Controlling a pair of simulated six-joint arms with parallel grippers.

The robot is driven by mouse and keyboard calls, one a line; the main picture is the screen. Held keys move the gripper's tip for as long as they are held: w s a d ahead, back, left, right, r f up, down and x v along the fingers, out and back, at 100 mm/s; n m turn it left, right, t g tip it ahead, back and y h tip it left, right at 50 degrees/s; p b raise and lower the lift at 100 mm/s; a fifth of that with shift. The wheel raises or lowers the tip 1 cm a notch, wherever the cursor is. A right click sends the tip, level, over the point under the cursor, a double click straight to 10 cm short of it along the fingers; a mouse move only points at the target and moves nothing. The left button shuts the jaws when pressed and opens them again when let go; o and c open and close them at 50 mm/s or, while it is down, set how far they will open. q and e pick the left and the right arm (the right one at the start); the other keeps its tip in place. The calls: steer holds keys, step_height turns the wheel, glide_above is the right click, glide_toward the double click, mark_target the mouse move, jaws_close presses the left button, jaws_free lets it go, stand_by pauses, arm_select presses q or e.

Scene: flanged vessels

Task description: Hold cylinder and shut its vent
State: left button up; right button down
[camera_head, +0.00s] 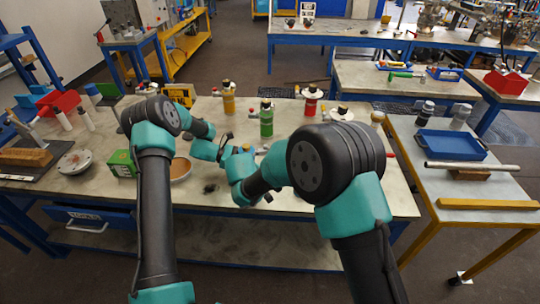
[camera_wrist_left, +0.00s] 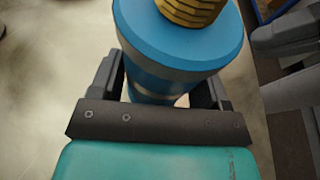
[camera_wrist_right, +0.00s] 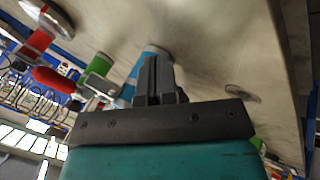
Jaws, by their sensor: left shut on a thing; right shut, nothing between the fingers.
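A blue cylinder with a grey band and a ribbed brass top (camera_wrist_left: 185,50) stands between the fingers of my left gripper (camera_wrist_left: 162,82), which is shut on its sides. The blue cylinder also shows in the right wrist view (camera_wrist_right: 128,90), partly behind my right gripper (camera_wrist_right: 157,78). My right gripper is shut and empty, its fingers pressed together close to the cylinder. I cannot tell whether they touch it. In the head view my arms hide most of the cylinder. Its vent cannot be made out clearly in any view.
A green vessel (camera_head: 266,122), a yellow one (camera_head: 229,100) and a red one (camera_head: 312,102) stand behind my grippers on the table. A side table with a blue tray (camera_head: 450,145) is on the right.

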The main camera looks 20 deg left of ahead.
steer(key=shift+s+d+r+t+h, duration=0.1)
steer(key=shift+s+r+t+h, duration=0.3)
steer(key=shift+r+t+h, duration=0.5)
steer(key=s+a+r+t+h, duration=0.1)
steer(key=s+r+t+h, duration=0.1)
steer(key=r+t, duration=0.4)
steer(key=shift+s+r+h, duration=0.3)
steer(key=shift+s+r, duration=0.3)
steer(key=shift+s, duration=0.05)
steer(key=x, duration=1.4)
steer(key=shift+r, duration=0.2)
steer(key=shift+w+d, duration=0.3)
steer(key=shift+w, duration=0.15)
steer(key=shift+w+d+n+t+y, duration=0.45)
steer(key=shift+w+n+y, duration=0.2)
steer(key=shift+n+y, duration=0.2)
steer(key=shift+w+d, duration=0.2)
steer(key=shift+w, duration=0.8)
